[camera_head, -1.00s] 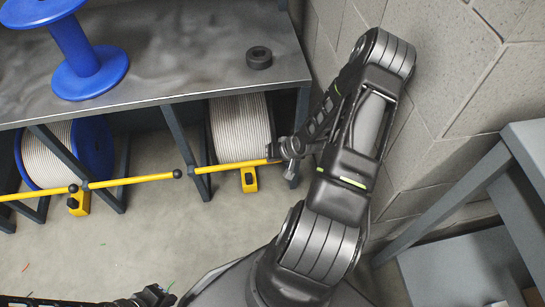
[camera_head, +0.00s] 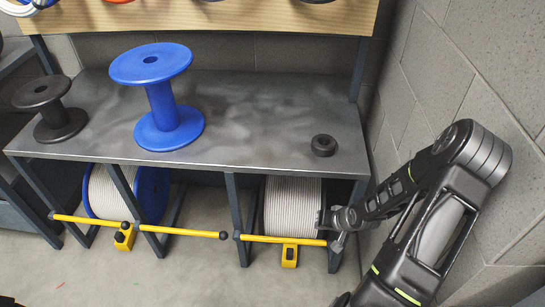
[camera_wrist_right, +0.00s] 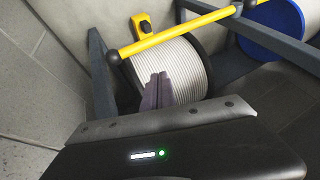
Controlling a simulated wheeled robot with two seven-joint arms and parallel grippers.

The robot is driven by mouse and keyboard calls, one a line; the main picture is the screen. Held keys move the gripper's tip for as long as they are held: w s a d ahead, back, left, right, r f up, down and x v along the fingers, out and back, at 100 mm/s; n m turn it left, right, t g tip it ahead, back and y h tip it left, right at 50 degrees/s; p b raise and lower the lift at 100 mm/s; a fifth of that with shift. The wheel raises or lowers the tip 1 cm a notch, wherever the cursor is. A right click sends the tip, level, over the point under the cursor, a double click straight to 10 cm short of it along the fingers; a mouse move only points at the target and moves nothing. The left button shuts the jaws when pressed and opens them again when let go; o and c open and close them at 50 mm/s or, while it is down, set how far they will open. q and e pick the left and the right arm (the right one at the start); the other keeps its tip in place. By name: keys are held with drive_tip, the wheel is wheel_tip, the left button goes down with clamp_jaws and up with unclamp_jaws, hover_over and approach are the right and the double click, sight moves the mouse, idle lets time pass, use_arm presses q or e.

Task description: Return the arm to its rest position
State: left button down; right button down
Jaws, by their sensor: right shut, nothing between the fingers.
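My right arm (camera_head: 440,225) comes in from the lower right of the head view and is bent, with its elbow high beside the block wall. Its gripper (camera_head: 336,238) is by the front right leg of the bench, close to the right end of a yellow bar. In the right wrist view the two dark fingers (camera_wrist_right: 157,90) are together and empty, seen in front of a cable reel (camera_wrist_right: 175,62). I cannot tell how far they are from it. My left gripper is not in view.
A grey bench (camera_head: 265,110) carries a blue spool (camera_head: 160,95), a dark spool (camera_head: 55,112) and a black ring (camera_head: 323,145). Below it are cable reels (camera_head: 292,205) and yellow bars (camera_head: 185,231). A block wall (camera_head: 420,85) stands close on the right. Open floor (camera_head: 190,280) lies in front.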

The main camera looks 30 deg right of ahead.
idle(0.3)
drive_tip(key=s+a+f+n+g+y, duration=0.15)
drive_tip(key=s+a, duration=0.25)
drive_tip(key=a, duration=0.9)
drive_tip(key=s+a+f+n+g+y, duration=0.1)
drive_tip(key=s+a+f+n+g, duration=0.15)
drive_tip(key=a, duration=0.95)
drive_tip(key=s+a+f+n+g+y, duration=0.25)
drive_tip(key=s+a, duration=0.25)
drive_tip(key=a, duration=0.8)
wheel_tip(320, 180, up, 20)
drive_tip(key=t+p, duration=0.1)
drive_tip(key=p, duration=1.8)
drive_tip(key=shift+w+d+h, duration=0.2)
drive_tip(key=shift+w+h, duration=0.05)
drive_tip(key=shift+h, duration=0.15)
